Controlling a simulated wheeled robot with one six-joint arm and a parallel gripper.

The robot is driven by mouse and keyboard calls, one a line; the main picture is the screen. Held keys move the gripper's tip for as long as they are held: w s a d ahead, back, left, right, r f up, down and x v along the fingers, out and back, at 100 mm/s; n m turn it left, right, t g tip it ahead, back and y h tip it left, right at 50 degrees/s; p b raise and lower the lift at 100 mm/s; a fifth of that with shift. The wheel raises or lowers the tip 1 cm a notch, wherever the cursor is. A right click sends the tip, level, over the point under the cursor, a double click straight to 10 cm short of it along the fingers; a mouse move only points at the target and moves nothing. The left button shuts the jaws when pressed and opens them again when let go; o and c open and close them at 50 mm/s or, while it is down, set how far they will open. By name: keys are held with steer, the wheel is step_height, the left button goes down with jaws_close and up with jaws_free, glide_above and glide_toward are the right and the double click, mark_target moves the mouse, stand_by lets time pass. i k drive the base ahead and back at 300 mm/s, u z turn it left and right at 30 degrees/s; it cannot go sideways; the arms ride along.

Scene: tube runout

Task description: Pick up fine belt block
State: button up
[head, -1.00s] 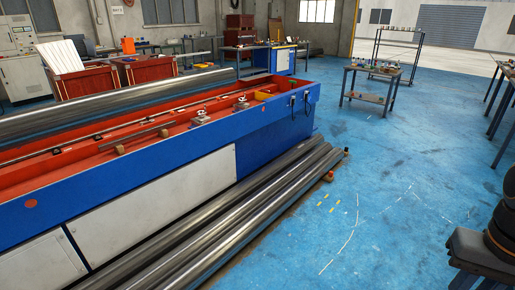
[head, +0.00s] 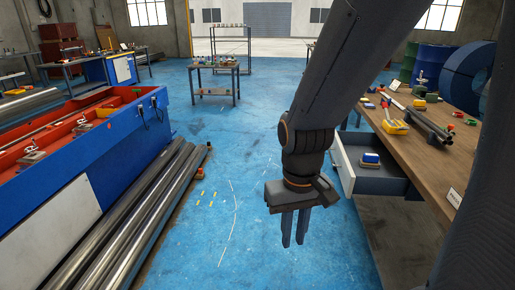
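My gripper (head: 294,243) hangs pointing down over the blue floor, in the middle right of the head view. Its two fingers stand a little apart with nothing between them. A small blue block with a yellowish lower edge (head: 370,160) lies in the open drawer (head: 364,184) of the wooden bench, right of and beyond my gripper. A yellow block-like item (head: 396,127) lies on the bench top near its left edge. I cannot tell which of these is the fine belt block; no label on them is readable.
The wooden bench (head: 440,155) on the right holds dark tubes (head: 428,123) and small items. The blue machine (head: 120,150) and long steel tubes (head: 150,215) are at left. A small table (head: 214,70) stands at the back. The blue floor between is mostly clear.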

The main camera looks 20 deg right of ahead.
mark_target(369, 160)
steer(key=z, duration=0.2)
steer(key=i, duration=2.25)
steer(key=z, duration=1.75)
